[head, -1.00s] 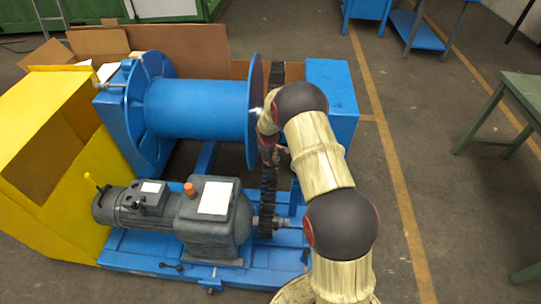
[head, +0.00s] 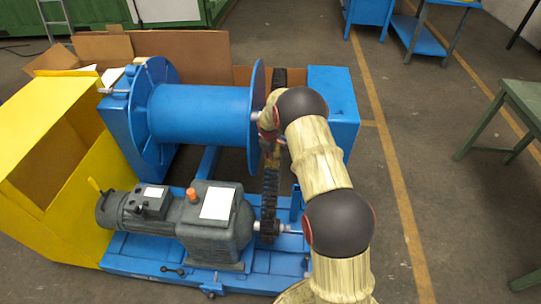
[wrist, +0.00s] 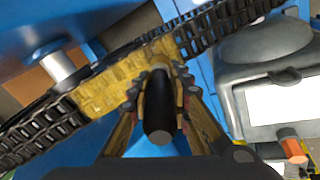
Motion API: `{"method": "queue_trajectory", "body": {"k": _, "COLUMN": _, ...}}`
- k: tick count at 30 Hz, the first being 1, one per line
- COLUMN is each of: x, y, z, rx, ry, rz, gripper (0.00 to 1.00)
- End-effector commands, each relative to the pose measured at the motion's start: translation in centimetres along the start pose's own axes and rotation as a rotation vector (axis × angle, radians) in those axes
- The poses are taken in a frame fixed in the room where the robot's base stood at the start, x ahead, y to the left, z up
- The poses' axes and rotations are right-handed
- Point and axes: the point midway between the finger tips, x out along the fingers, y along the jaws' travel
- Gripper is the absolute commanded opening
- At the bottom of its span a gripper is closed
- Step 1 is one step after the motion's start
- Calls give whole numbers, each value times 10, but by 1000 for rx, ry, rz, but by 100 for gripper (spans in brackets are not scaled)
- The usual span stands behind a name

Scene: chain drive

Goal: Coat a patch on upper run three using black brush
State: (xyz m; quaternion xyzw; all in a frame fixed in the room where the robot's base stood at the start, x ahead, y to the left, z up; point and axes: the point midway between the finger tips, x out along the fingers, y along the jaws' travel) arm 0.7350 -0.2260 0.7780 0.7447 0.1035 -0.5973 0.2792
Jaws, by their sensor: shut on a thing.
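In the wrist view, my gripper (wrist: 160,95) is shut on the black brush (wrist: 159,115), whose dark rounded handle points toward the camera. Its far end is at the chain, and I cannot tell whether its tip touches. The chain run (wrist: 215,27) crosses diagonally behind the fingers, with dark links at both ends and a yellowish patch (wrist: 108,88) along its middle. In the head view, the chain (head: 270,190) drops from beside the drum to the lower sprocket. My arm partly hides its upper part, and the brush cannot be made out there.
The blue drum (head: 200,113) with its flange is left of the chain. The grey motor and gearbox (head: 215,225) sit on the blue base (head: 135,252). A yellow guard (head: 50,150) is at left. A green table (head: 525,100) stands right, with open floor between.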

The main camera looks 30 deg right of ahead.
Motion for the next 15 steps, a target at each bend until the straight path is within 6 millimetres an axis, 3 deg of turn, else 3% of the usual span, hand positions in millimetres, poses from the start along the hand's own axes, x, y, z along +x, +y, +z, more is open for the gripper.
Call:
{"method": "queue_trajectory", "body": {"k": 6, "x": -8, "y": 16, "z": -7, "rx": 1, "ry": 1, "rz": 1, "gripper": 0}}
{"method": "queue_trajectory", "body": {"k": 15, "x": -11, "y": 25, "z": -11, "rx": 1, "ry": 2, "rz": 2, "gripper": 0}}
